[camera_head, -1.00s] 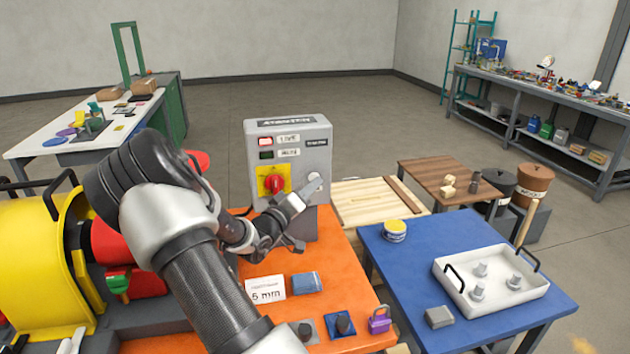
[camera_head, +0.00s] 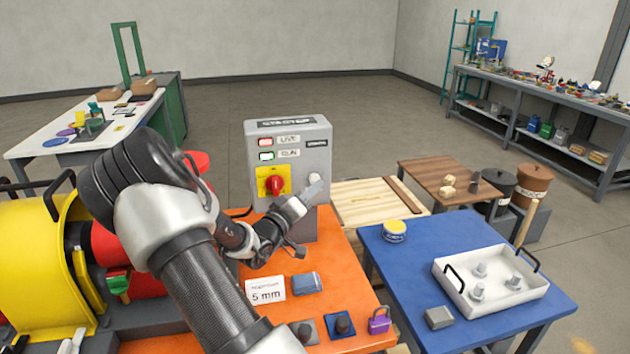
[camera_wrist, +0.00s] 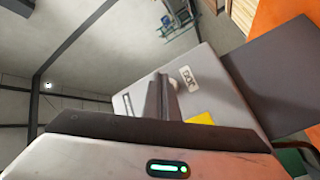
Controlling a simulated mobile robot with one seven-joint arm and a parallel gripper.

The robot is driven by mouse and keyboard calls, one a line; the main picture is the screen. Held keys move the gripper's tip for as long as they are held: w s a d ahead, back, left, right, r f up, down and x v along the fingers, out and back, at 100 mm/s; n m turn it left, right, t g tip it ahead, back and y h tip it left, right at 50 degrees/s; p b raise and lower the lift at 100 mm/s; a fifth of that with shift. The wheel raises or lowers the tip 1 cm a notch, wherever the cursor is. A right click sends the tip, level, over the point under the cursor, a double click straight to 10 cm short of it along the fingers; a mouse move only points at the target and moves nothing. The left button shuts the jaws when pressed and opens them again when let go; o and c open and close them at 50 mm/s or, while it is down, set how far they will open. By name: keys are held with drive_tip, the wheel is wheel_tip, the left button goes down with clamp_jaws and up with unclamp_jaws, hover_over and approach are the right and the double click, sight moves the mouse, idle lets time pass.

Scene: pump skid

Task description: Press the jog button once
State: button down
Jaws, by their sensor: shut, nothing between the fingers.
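A grey control box (camera_head: 325,143) stands upright on the orange bench. A red rotary switch (camera_head: 274,183) sits on a yellow plate. The pale round jog button (camera_head: 315,179) is to the right of the switch. My gripper (camera_head: 308,194) is shut and empty, its tips at the button; contact is hard to tell. In the wrist view the shut fingers (camera_wrist: 160,97) reach the box face beside the JOG label (camera_wrist: 189,78) and hide much of the button.
The orange bench (camera_head: 340,270) holds a 5 mm card (camera_head: 265,289), a blue block (camera_head: 307,284) and a purple padlock (camera_head: 379,320). A yellow and red machine (camera_head: 105,250) stands at left. A blue table (camera_head: 400,270) with a white tray (camera_head: 500,305) stands at right.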

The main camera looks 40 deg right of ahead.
drive_tip(key=shift+s+a+p, duration=0.1)
drive_tip(key=shift+s+a, duration=0.3)
drive_tip(key=shift+s, duration=0.35)
drive_tip(key=shift+s+a+p, duration=0.1)
drive_tip(key=shift+s+a, duration=0.3)
drive_tip(key=shift+s, duration=0.3)
drive_tip(key=shift+s+a+p, duration=0.1)
drive_tip(key=shift+s+a, duration=0.3)
drive_tip(key=shift+s, duration=0.35)
